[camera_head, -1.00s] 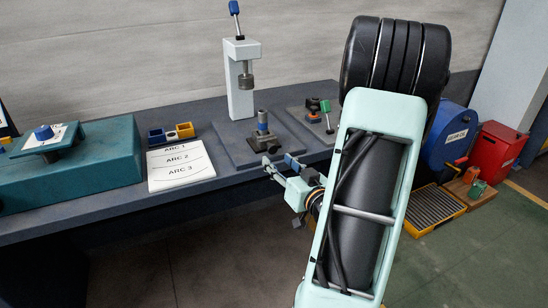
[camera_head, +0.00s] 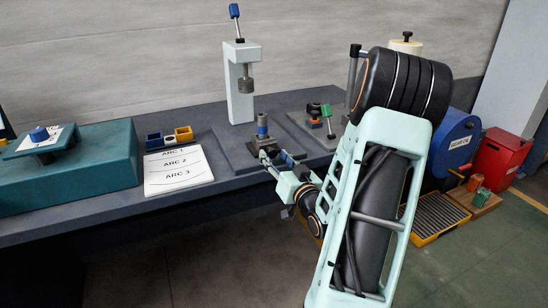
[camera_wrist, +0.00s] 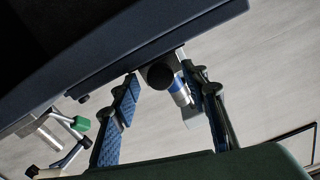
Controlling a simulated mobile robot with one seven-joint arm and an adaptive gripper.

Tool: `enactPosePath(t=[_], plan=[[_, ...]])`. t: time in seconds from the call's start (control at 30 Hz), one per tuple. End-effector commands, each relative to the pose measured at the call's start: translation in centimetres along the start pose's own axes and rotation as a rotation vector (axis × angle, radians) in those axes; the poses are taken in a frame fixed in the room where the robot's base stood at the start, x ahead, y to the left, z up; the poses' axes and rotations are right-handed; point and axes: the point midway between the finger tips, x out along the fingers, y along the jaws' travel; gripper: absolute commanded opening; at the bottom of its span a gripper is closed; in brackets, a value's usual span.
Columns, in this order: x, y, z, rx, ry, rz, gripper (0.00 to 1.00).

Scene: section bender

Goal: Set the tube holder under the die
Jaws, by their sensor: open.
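The tube holder (camera_head: 262,126), a dark upright post with a blue band, stands on a dark base plate (camera_head: 228,150) on the bench. The die (camera_head: 246,85), a grey cylinder, hangs from the arm of the white press column (camera_head: 238,100); the holder stands lower and to its right in the picture. My gripper (camera_head: 274,156) is open beside the holder's foot. In the wrist view my gripper (camera_wrist: 165,105) has its two fingers spread, with a blue-banded cylinder (camera_wrist: 180,88) between and beyond them, seemingly the holder. I cannot tell whether a finger touches it.
A green-handled tool (camera_head: 327,112) and small dark parts stand right of the holder. The bench's front strip below the sheet is clear.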

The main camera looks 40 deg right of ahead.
Motion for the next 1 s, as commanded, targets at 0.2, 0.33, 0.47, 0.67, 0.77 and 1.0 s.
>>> enactPosePath(t=[0.2, 0.33, 0.47, 0.67, 0.77, 1.0], plan=[[1.0, -0.1, 0.04, 0.001, -0.001, -0.002, 0.41], [1.0, -0.09, 0.03, 0.001, -0.001, -0.001, 0.41], [0.98, -0.07, 0.02, 0.001, -0.001, -0.001, 0.35], [0.97, -0.06, 0.02, 0.001, -0.001, -0.001, 0.13], [0.96, -0.06, 0.01, 0.001, -0.001, -0.001, 0.02], [0.97, -0.06, 0.02, 0.001, -0.001, -0.001, 0.0]])
